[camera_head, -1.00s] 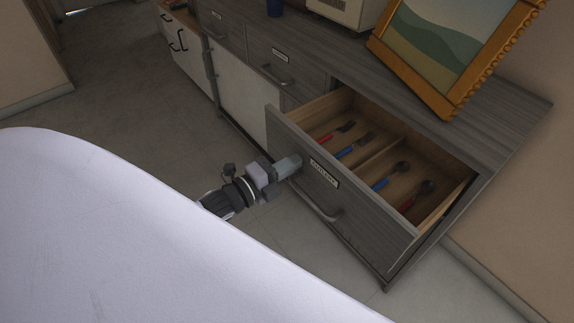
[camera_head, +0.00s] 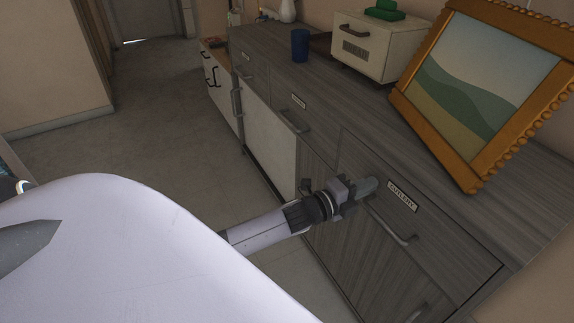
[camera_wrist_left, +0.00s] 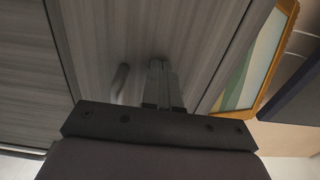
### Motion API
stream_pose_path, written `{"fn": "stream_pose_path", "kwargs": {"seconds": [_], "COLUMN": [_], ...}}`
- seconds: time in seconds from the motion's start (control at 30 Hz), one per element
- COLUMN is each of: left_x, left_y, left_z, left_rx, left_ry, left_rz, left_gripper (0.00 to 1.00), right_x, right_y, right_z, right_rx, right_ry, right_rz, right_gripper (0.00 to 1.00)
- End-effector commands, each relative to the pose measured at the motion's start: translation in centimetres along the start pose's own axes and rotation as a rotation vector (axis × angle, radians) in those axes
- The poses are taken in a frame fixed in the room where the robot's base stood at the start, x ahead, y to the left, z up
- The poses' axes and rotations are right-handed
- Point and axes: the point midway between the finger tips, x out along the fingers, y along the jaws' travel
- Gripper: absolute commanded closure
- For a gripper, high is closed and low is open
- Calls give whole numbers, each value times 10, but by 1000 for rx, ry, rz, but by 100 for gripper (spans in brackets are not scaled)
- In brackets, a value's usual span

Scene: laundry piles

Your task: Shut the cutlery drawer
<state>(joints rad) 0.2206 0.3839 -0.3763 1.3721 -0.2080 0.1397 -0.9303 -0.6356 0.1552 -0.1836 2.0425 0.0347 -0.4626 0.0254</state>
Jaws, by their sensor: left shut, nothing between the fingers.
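The cutlery drawer (camera_head: 434,225) is in the grey wooden cabinet in the head view, with a "CUTLERY" label and a bar handle (camera_head: 395,232). Its front looks flush with the cabinet face, and no cutlery inside is visible. My left gripper (camera_head: 372,187) is shut and empty, with its fingertips at the drawer front, left of the label. In the left wrist view the shut fingers (camera_wrist_left: 158,68) point at the grey wood front, beside the handle (camera_wrist_left: 120,80). Whether they touch the wood I cannot tell. My right gripper is not in view.
On the cabinet top stand a framed picture (camera_head: 482,85), a cream box (camera_head: 372,50) with a green item on it, and a blue cup (camera_head: 300,45). Another drawer (camera_head: 293,110) lies to the left. The floor (camera_head: 150,130) at left is clear.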

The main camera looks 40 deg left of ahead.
Motion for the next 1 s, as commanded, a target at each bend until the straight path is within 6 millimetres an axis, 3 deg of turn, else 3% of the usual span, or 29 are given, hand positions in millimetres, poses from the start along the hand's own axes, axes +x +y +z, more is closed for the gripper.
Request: {"fn": "stream_pose_path", "kwargs": {"seconds": [0.4, 1.0], "left_x": [9, 4], "left_y": [-1, -1], "left_z": [0, 6], "left_rx": [1, -1], "left_ry": [-2, -1], "left_rz": [0, 0], "left_gripper": [100, 100], "right_x": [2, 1], "right_y": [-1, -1], "right_z": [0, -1], "right_rx": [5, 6], "right_ry": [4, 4], "right_rz": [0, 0], "right_gripper": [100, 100]}}
